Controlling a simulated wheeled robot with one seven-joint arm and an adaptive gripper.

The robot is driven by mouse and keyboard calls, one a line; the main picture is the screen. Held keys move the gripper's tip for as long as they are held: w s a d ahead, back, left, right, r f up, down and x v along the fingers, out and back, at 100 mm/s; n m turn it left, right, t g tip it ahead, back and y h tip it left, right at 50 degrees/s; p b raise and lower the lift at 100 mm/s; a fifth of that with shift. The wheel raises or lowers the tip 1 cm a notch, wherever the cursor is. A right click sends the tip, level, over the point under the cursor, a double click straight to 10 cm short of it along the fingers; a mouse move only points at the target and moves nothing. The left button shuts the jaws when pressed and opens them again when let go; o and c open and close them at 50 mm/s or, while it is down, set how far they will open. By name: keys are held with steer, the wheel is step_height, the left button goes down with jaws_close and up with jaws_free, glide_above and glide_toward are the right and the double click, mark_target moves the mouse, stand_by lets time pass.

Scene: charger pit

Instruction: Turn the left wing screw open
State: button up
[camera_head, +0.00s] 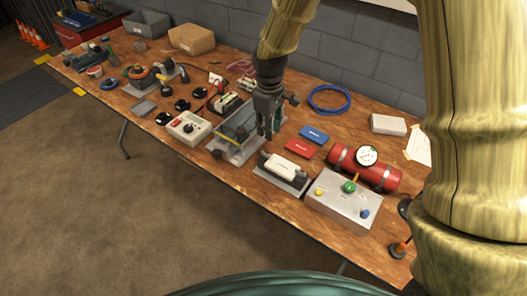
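A grey metal fixture with a greenish clear-looking block (238,127) stands near the middle of the wooden bench. A small dark knob (217,155) sits at its front left corner; I cannot tell whether this is the left wing screw. The wings of any screw are too small to make out. My gripper (267,133) points down at the right end of the fixture, with its fingertips close to it. Whether it touches anything is unclear. The fingers look close together, but I cannot tell whether they are open or shut. My gripper and wrist hide part of the fixture's right end.
A white block in a metal cradle (284,168) and a silver panel with coloured knobs (343,198) stand to the right. A red cylinder with a gauge (387,176) lies behind the panel. A control box (189,128) is left of the fixture. A blue cable coil (330,99) lies behind.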

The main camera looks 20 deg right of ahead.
mark_target(266, 155)
steer(key=shift+a+f+p, duration=0.15)
steer(key=shift+f+p, duration=0.7)
steer(key=shift+f, duration=4.65)
jaws_close()
